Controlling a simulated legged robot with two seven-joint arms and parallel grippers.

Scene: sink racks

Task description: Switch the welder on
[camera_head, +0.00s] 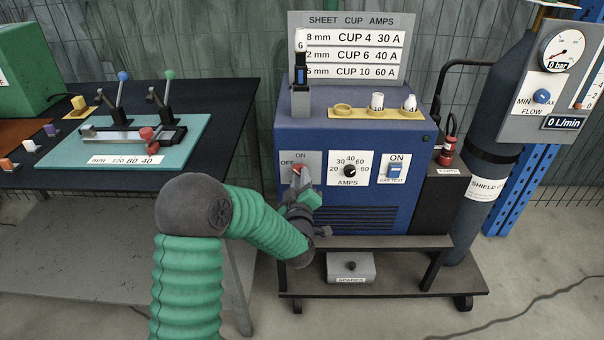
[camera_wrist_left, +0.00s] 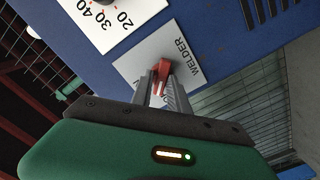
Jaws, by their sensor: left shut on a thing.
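The welder (camera_head: 350,128) is a blue box standing on a dark cart. Its power switch plate, marked ON at the top and OFF at the left, is at the lower left of its front. A red switch knob (camera_head: 298,168) sits on the plate, partly hidden by my left gripper (camera_head: 297,180). In the left wrist view the red knob (camera_wrist_left: 164,70) is between the two grey fingers of the left gripper (camera_wrist_left: 161,82), which are shut on it. The fingers cover part of the plate, so I cannot tell clearly which mark the knob points to. My right gripper is not in view.
To the right of the switch are an AMPS dial (camera_head: 349,171) and a gas test switch (camera_head: 395,169). A gas cylinder (camera_head: 490,150) with a gauge stands at right. A dark bench (camera_head: 215,115) with a teal board is at left. A spares box (camera_head: 350,267) lies on the lower shelf.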

